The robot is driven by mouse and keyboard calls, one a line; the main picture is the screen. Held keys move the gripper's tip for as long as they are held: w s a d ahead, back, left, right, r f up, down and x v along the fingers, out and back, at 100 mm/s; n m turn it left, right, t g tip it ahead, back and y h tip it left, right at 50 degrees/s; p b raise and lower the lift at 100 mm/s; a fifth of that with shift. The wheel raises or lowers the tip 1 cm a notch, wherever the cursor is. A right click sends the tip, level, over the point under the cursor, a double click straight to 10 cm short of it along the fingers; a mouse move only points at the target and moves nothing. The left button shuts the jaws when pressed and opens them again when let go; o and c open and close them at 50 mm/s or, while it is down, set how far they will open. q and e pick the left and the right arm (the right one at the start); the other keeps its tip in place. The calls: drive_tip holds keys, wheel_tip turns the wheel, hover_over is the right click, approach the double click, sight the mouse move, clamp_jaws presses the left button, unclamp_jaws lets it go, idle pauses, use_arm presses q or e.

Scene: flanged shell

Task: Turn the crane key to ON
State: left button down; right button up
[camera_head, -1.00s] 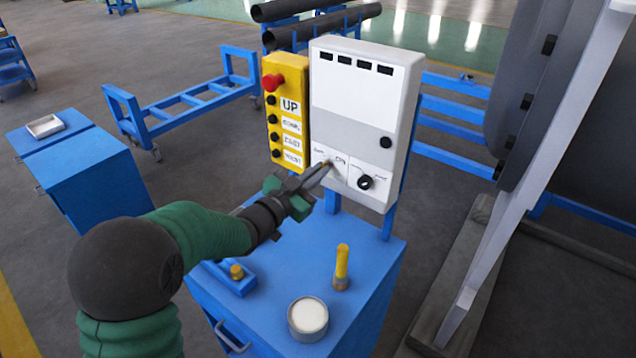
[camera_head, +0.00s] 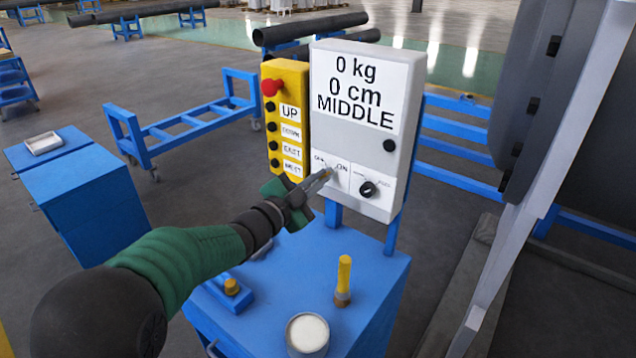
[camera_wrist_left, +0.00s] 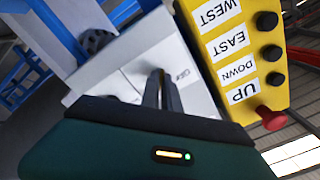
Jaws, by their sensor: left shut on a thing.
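My left gripper (camera_head: 325,175) reaches in from the left and is shut on the key. My right gripper is not in view.
A yellow button box (camera_head: 285,118) with a red button stands just left of the control box. A black knob (camera_head: 367,189) is right of the key. A yellow-handled tool (camera_head: 343,280) and a round white-topped tin (camera_head: 308,334) stand on the blue cabinet (camera_head: 375,275).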

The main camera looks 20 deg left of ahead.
use_arm(q)
drive_tip(key=shift+f, duration=0.15)
drive_tip(key=c, duration=1.6)
unclamp_jaws()
drive_tip(key=v, duration=1.6)
drive_tip(key=shift+s+a, duration=0.15)
drive_tip(key=shift+s, duration=0.25)
